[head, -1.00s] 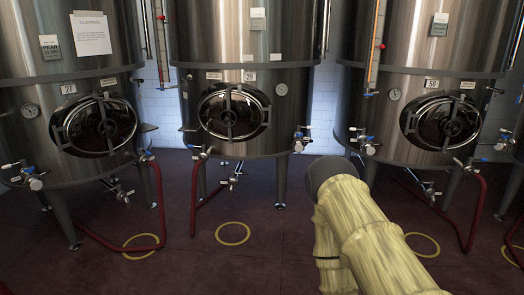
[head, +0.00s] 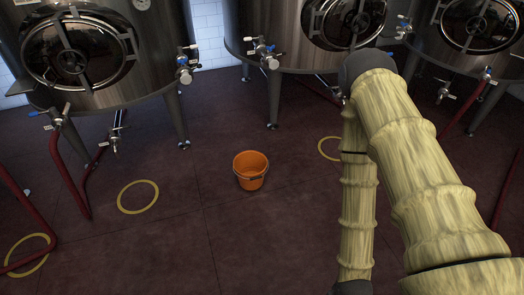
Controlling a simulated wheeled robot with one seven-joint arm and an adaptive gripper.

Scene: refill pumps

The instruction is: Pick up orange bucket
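An orange bucket (head: 250,171) stands upright on the dark red floor in the middle of the head view. Its top is open and a dark handle hangs at its front. My pale yellow arm fills the right side of the view, to the right of the bucket and apart from it. My gripper is not visible in this view.
Large steel tanks (head: 95,45) on legs stand along the back, with valves and red hoses (head: 78,178) reaching the floor. Yellow rings (head: 138,197) are marked on the floor. The floor (head: 215,240) around and in front of the bucket is clear.

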